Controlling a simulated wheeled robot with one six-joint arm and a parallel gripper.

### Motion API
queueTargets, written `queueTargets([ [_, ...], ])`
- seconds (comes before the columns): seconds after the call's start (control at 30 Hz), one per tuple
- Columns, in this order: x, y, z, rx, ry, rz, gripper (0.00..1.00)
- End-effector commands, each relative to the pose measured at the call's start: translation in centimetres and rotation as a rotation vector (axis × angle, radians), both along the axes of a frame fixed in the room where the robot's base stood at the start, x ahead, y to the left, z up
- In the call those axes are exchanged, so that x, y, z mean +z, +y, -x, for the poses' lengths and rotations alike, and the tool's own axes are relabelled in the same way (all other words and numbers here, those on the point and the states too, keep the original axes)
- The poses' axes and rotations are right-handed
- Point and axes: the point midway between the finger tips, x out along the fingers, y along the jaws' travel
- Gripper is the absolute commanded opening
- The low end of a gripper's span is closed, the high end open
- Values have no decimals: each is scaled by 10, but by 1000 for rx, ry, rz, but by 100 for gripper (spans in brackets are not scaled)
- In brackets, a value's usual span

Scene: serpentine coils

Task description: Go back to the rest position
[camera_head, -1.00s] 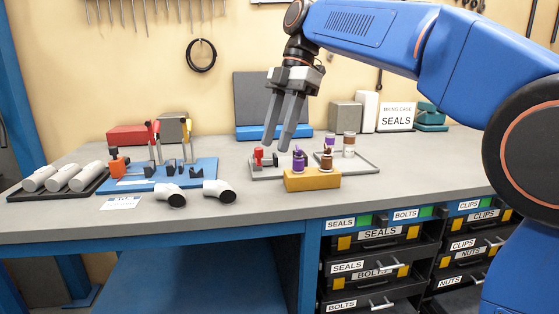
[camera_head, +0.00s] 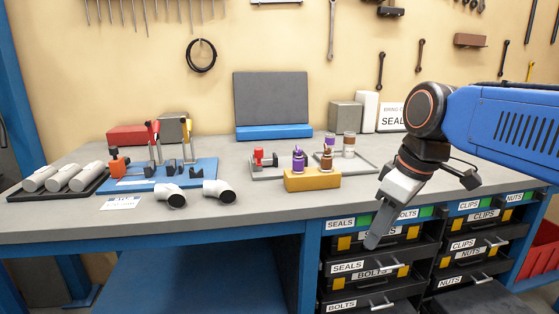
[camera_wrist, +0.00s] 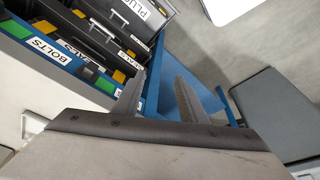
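My gripper (camera_head: 374,240) hangs in front of the bench's front edge at the right, fingers pointing down and to the left, before the labelled drawers. In the wrist view my gripper (camera_wrist: 160,78) shows two fingers apart with nothing between them. It is clear of the bench-top objects. Purple-banded and brown-banded small parts stand on and behind a yellow block (camera_head: 312,181) on the bench.
The bench top (camera_head: 270,214) is clear along its front. A blue fixture board (camera_head: 130,186), white elbows (camera_head: 219,192) and a grey tray (camera_head: 362,165) stand on it. Drawers (camera_head: 362,268) lie close behind my gripper. A red bin (camera_head: 540,250) is at the far right.

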Motion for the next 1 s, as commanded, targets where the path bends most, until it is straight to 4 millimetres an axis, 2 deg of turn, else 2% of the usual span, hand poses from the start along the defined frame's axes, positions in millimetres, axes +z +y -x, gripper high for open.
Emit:
queueTargets([
  [0.03,-15,-12,13,-79,-10,-1,38],
  [0.2,-65,-44,49,-352,-52,-19,38],
  [0.4,-121,-72,85,-621,-103,-52,38],
  [0.5,-139,-80,96,-707,-122,-69,38],
  [0.67,-154,-85,104,-770,-136,-80,38],
  [1.0,-155,-86,105,-776,-136,-81,38],
])
